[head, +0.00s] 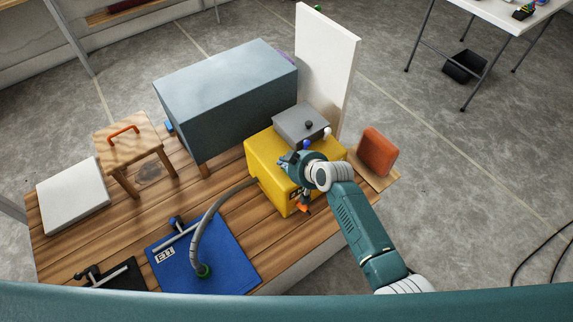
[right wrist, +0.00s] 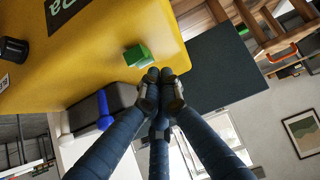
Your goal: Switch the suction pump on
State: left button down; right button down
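The suction pump is a yellow box (head: 265,165) with a grey block on top and a grey hose from its side. It stands on the wooden table. In the right wrist view its yellow face (right wrist: 95,50) fills the upper left, with a green switch (right wrist: 138,55) near the edge. My right gripper (head: 284,160) is over the pump's front top edge. In the right wrist view its fingertips (right wrist: 160,76) are together, with nothing seen between them, just beside the green switch. I cannot tell if they touch it. My left gripper is not in view.
A grey-blue box (head: 225,95) and a white panel (head: 325,65) stand behind the pump. A blue plate (head: 225,262), where the hose ends, lies in front. An orange block (head: 377,150) is to the right. A wooden stool (head: 127,140) and a white slab (head: 72,195) are left.

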jog(key=r+p, duration=0.4)
jog(key=r, duration=0.1)
jog(key=shift+w+a+r+p, duration=0.15)
jog(key=shift+w+a+p, duration=0.1)
jog(key=shift+w+p, duration=0.1)
jog(key=shift+s+d+r+b, duration=0.25)
jog(key=shift+s+d+b, duration=0.2)
jog(key=shift+s, duration=0.1)
jog(key=s+d+r, duration=0.2)
jog(key=s+r, duration=0.1)
jog(key=r, duration=0.3)
jog(key=shift+s+d+r, duration=0.2)
jog(key=shift+s+r, duration=0.05)
jog(key=shift+s, duration=0.05)
jog(key=shift+f, duration=0.1)
